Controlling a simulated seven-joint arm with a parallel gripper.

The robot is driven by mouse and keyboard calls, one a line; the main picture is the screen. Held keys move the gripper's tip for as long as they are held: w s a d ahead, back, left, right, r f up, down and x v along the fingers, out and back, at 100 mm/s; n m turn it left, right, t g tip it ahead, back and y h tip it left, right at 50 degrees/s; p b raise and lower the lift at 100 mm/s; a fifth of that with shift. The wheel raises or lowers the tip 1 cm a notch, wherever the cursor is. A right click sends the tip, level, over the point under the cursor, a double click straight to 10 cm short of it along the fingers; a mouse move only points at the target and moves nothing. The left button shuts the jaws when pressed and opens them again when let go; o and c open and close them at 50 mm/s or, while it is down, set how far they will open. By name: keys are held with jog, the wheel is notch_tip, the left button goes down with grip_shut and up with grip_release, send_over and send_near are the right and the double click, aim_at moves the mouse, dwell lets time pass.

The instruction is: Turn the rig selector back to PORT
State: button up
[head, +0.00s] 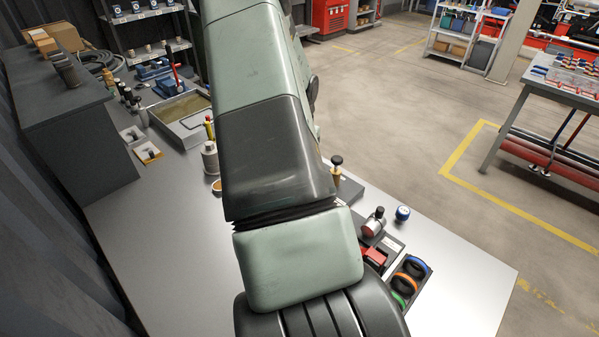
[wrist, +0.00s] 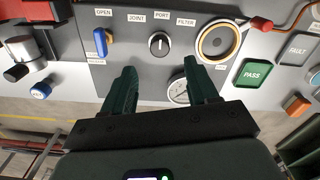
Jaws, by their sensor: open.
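The rig selector (wrist: 158,43) is a round black knob with a white mark on a grey panel, at the top middle of the wrist view. Labels JOINT and PORT (wrist: 161,16) stand above it. The white mark seems to point roughly upward, near PORT, but its exact setting is too small to tell. My gripper (wrist: 162,78) is open, with its two dark green fingers apart and nothing seen between them. In the picture the fingertips lie below the knob, one to each side, apart from it. In the head view my arm hides the gripper and the panel.
On the panel, a blue lever (wrist: 100,42) is left of the knob and a ringed filter port (wrist: 216,42) is right. A gauge (wrist: 178,90) is partly behind the right finger. A green PASS button (wrist: 253,74) stands further right. The bench (head: 455,283) is bare at front right.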

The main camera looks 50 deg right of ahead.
notch_tip(320, 180, up, 3)
jog(key=shift+f, duration=0.2)
dwell(0.5)
jog(key=w+a+r+n+t, duration=0.1)
jog(key=a+r+n+t, duration=0.35)
jog(key=a+r, duration=1.6)
jog(key=s+a+r+n, duration=0.4)
jog(key=s+a+n, duration=0.1)
jog(key=s+a, duration=0.3)
jog(key=s+a+r+n+t, duration=0.1)
jog(key=s+a+r+n, duration=0.4)
jog(key=s, duration=0.4)
jog(key=a+n, duration=0.1)
jog(key=a, duration=0.1)
jog(key=shift+s+a, duration=0.2)
jog(key=shift+a, duration=0.2)
